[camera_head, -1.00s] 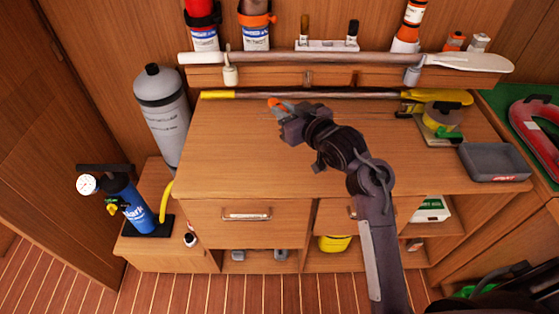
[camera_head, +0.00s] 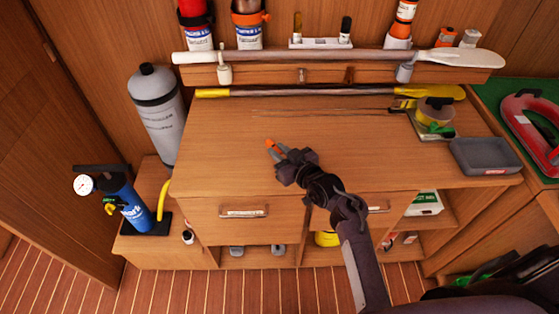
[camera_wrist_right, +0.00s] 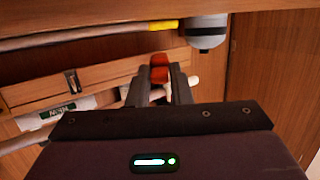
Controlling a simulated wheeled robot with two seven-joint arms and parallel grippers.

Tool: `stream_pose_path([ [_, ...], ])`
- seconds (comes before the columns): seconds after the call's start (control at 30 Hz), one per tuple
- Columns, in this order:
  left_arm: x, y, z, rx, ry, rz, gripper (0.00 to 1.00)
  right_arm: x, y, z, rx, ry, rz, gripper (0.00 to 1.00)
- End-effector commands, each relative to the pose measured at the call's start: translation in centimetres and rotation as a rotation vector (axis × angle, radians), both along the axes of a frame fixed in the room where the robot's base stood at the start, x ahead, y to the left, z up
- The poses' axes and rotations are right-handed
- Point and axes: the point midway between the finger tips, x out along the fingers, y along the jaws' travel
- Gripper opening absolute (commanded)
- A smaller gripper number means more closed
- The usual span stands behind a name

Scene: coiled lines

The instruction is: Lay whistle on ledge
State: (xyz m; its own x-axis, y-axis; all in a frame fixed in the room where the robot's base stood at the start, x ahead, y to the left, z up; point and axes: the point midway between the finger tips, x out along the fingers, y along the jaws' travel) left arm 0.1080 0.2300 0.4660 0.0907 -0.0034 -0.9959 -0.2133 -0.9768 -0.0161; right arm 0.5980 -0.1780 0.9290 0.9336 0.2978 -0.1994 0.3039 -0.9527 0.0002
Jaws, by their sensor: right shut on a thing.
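The small orange whistle (camera_head: 270,143) is held at the tip of my right gripper (camera_head: 277,151), above the wooden desk top. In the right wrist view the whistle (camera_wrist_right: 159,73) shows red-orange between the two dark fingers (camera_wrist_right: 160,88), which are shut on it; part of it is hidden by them. The wooden ledge (camera_head: 260,76) runs along the back wall, beyond and above the gripper, clearly apart from the whistle. My left gripper is not in view.
A long white-bladed paddle (camera_head: 300,56) lies across the ledge front. A yellow-ended pole (camera_head: 225,92) lies along the desk's back. Bottles and a marker holder (camera_head: 320,43) stand behind. The desk's middle (camera_head: 225,140) is clear.

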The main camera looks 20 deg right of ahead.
Motion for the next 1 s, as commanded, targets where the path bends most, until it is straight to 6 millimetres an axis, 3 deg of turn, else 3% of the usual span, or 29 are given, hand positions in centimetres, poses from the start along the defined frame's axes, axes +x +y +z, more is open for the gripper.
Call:
stream_pose_path([
  [0.37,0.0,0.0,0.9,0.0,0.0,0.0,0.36,0.0,0.0,-4.2,0.001,0.0,0.001,0.0],
  [0.83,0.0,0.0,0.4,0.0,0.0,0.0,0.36,0.0,0.0,-5.2,0.0,0.0,0.001,0.0],
  [0.87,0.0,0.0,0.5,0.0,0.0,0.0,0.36,0.0,0.0,-5.0,0.0,-0.001,0.0,0.23],
  [1.0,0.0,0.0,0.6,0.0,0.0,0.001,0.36,0.0,0.0,-5.0,0.0,0.0,0.0,0.41],
])
